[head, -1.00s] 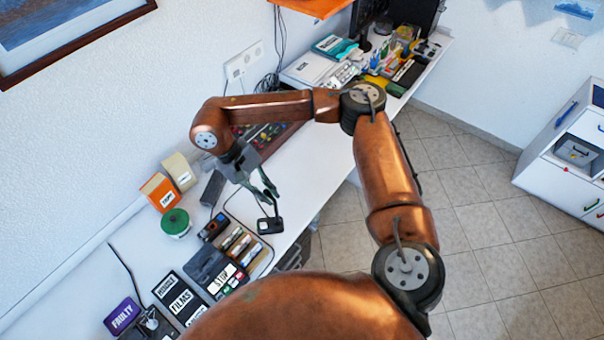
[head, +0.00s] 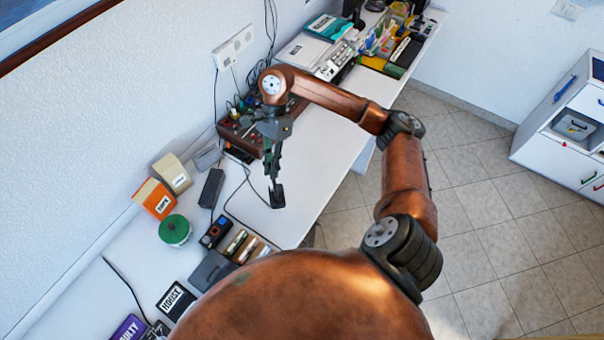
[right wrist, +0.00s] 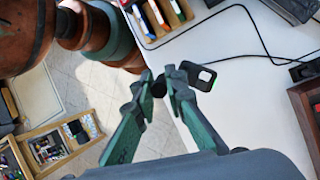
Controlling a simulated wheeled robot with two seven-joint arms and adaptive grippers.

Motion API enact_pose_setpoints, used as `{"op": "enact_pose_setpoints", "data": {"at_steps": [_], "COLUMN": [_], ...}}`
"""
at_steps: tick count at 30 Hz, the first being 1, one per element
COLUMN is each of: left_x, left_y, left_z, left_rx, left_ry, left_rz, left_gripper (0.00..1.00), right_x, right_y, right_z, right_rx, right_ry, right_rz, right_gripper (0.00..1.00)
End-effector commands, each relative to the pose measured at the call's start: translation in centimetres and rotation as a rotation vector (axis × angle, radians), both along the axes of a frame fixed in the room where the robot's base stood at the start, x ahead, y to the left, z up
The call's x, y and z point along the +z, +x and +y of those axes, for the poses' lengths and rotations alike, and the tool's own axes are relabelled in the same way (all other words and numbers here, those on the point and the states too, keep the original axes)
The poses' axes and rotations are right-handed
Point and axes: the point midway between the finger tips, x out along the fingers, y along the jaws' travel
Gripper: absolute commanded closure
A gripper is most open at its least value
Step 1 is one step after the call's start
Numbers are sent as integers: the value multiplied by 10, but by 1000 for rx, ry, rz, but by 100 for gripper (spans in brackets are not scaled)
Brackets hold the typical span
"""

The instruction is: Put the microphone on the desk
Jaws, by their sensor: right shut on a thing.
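The microphone (head: 277,196) is black, with a dark flat base that shows below my right gripper (head: 273,177) in the head view. In the right wrist view the microphone (right wrist: 203,78) shows at the fingertips of my right gripper (right wrist: 161,82), which is shut on it. The microphone is over the front part of the white desk (head: 325,150); I cannot tell whether its base touches the top. The fingers hide part of its stem. My left gripper is not in view.
A control panel with knobs (head: 240,130) stands behind my right gripper. A black box (head: 211,188), an orange box (head: 154,199) and a green-lidded tub (head: 174,230) stand to the left. A dark cable lies across the desk. Desk surface right of the gripper is clear.

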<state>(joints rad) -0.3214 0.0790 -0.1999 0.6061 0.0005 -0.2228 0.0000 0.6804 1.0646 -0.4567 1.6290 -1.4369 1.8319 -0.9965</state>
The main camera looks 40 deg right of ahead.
Motion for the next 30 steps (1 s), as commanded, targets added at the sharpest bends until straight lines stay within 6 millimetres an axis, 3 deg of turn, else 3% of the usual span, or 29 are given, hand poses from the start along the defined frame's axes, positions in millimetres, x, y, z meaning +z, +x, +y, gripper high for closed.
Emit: {"op": "enact_pose_setpoints", "data": {"at_steps": [4, 8, 13, 21, 27, 30], "left_x": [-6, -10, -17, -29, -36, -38], "left_y": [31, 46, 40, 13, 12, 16], "left_z": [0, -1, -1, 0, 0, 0], "left_rx": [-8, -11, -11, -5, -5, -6], "left_ry": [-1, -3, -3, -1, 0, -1], "left_rz": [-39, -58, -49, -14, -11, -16], "left_gripper": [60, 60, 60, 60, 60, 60], "right_x": [-7, -9, -7, 11, 34, 44], "right_y": [1, 2, 1, -10, -20, -24], "right_z": [-33, -62, -106, -188, -237, -252], "right_rx": [-335, -616, -992, -1648, -2043, -2176], "right_ry": [-1, -4, -6, -10, -11, -11], "right_rz": [2, 1, -2, -9, -13, -9], "right_gripper": [100, 100, 100, 100, 100, 100]}}
